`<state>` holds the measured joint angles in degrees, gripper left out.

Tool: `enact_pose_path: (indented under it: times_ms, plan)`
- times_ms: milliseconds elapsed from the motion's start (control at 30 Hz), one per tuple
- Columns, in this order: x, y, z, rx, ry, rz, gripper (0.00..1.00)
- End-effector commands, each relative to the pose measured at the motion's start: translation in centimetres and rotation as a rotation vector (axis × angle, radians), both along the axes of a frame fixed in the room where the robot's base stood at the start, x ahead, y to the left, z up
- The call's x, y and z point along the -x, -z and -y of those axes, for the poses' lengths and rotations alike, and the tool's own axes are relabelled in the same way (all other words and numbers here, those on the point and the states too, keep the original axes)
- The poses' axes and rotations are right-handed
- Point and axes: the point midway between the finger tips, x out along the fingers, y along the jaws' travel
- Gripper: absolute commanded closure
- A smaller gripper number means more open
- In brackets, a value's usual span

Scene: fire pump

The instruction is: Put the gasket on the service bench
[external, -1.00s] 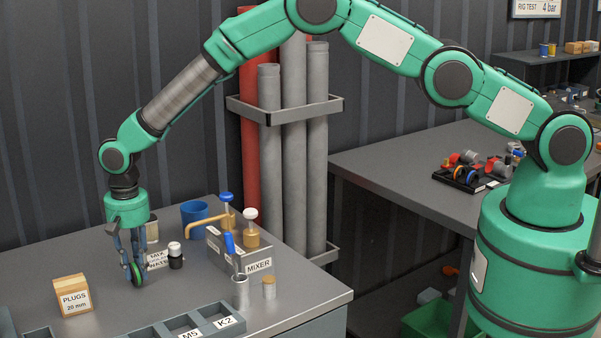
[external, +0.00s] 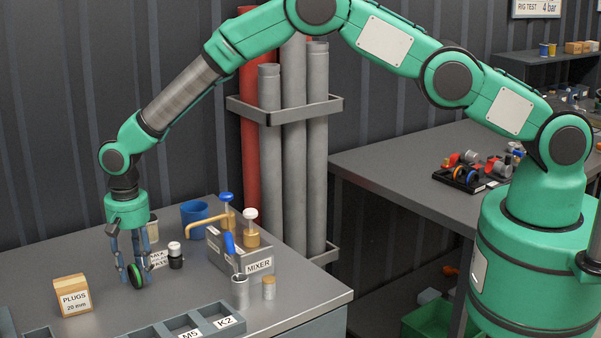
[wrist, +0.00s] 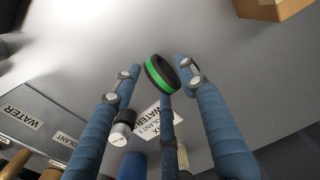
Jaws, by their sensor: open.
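The gasket (external: 135,275), a black ring with a green band, stands on edge at the surface of the grey service bench (external: 101,318). The wrist view shows the gasket (wrist: 160,73) between the spread fingertips. My gripper (external: 137,266) points straight down around the gasket, with its fingers open. In the wrist view the left finger of my gripper (wrist: 156,75) is clear of the ring. The right and middle fingers look close to it, and I cannot tell whether they touch it.
The PLUGS box (external: 73,296) stands left of my gripper. Labelled bins (external: 187,328) line the front. Bare bench lies between box and gripper.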

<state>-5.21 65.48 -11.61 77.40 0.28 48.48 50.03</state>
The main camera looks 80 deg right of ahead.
Motion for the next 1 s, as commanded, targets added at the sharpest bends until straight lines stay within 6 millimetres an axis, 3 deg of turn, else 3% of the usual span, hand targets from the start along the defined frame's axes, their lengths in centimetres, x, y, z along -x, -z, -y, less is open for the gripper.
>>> enact_pose_path:
  times_ms: [267, 700, 1000]
  plan:
    - [0.0, -2.1, 0.0, 0.0, 0.0, 0.001, 0.58]
    - [-0.1, -8.8, 0.0, 0.0, 0.0, 0.003, 0.58]
    - [0.0, -11.7, 0.0, 0.0, 0.0, 0.0, 0.58]
